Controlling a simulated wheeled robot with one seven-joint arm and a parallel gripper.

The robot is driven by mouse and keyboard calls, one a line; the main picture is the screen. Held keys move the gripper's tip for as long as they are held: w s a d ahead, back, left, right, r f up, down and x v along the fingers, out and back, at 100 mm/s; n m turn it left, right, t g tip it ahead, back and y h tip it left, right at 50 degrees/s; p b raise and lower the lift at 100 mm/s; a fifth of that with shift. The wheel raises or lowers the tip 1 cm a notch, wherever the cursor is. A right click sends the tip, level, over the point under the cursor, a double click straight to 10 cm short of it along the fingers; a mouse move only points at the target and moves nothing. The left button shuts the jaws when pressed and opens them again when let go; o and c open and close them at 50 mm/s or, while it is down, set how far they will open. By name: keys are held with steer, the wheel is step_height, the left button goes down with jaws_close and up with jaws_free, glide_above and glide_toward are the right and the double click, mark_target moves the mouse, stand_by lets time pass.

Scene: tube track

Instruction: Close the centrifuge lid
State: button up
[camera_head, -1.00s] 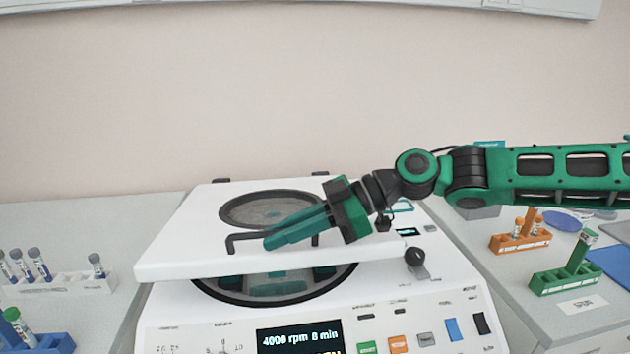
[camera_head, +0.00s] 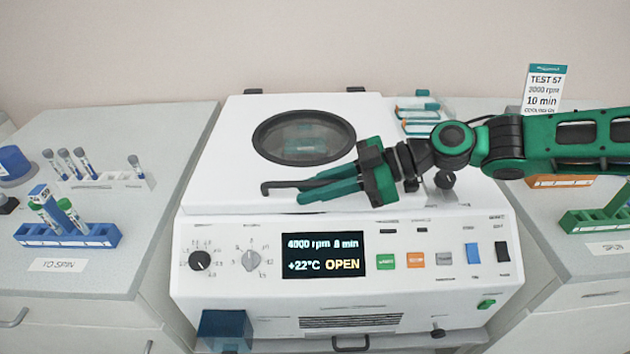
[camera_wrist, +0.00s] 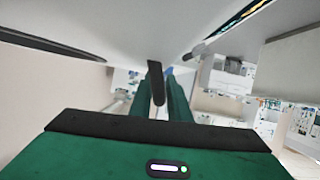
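The centrifuge (camera_head: 400,285) stands in the middle of the head view. Its white lid (camera_head: 235,160), with a round dark-rimmed window (camera_head: 303,137), lies lowered over the body, close to the front panel. Whether a small gap remains at its front edge I cannot tell. The display (camera_head: 323,255) reads 4000 rpm, 8 min, +22°C, OPEN. The black lid handle (camera_head: 268,188) is at the lid's front. My gripper (camera_head: 305,191) has its green fingers around it. In the wrist view the handle (camera_wrist: 156,82) sits snugly between the fingers.
A blue tube rack (camera_head: 65,237) and a white rack (camera_head: 105,181) stand on the left bench. A green rack (camera_head: 600,219) and an orange rack (camera_head: 560,181) stand on the right, partly behind my arm. A sign card (camera_head: 543,90) stands at back right.

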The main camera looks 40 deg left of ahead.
steer(key=shift+o, duration=1.1)
steer(key=shift+w+d+r, duration=0.1)
steer(key=v, duration=1)
steer(key=shift+w+d, duration=0.2)
